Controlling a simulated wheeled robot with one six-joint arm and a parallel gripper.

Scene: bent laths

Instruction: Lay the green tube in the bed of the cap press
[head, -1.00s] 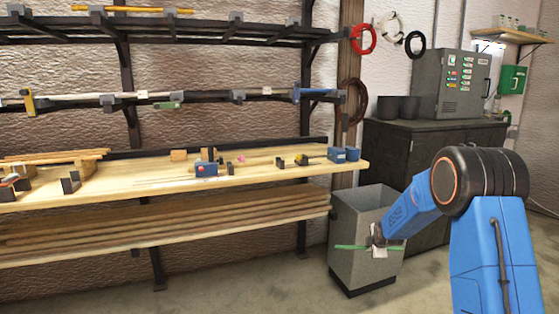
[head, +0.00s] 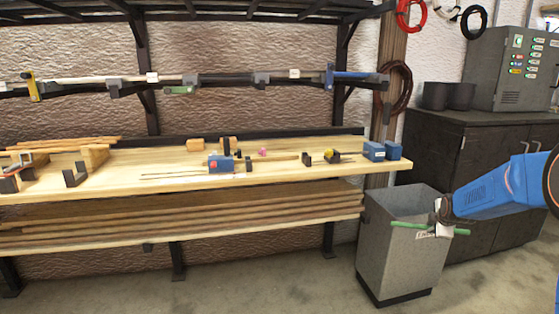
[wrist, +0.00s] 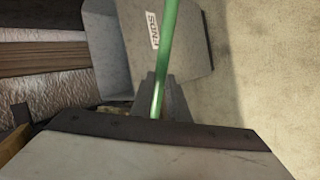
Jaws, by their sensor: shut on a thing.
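The green tube (head: 408,225) is held level in front of the grey bin, sticking out to both sides of my gripper (head: 442,230). In the wrist view, my gripper (wrist: 164,98) is shut on the tube (wrist: 169,42), which runs up out of the picture.
The grey bin (head: 397,262) stands right behind the tube. The wooden bench (head: 120,178) carries blue boxes (head: 374,151), wooden blocks and dark brackets (head: 75,173). A rail with clamps (head: 262,80) runs above it. A dark cabinet (head: 470,160) is at right. Floor in front is open.

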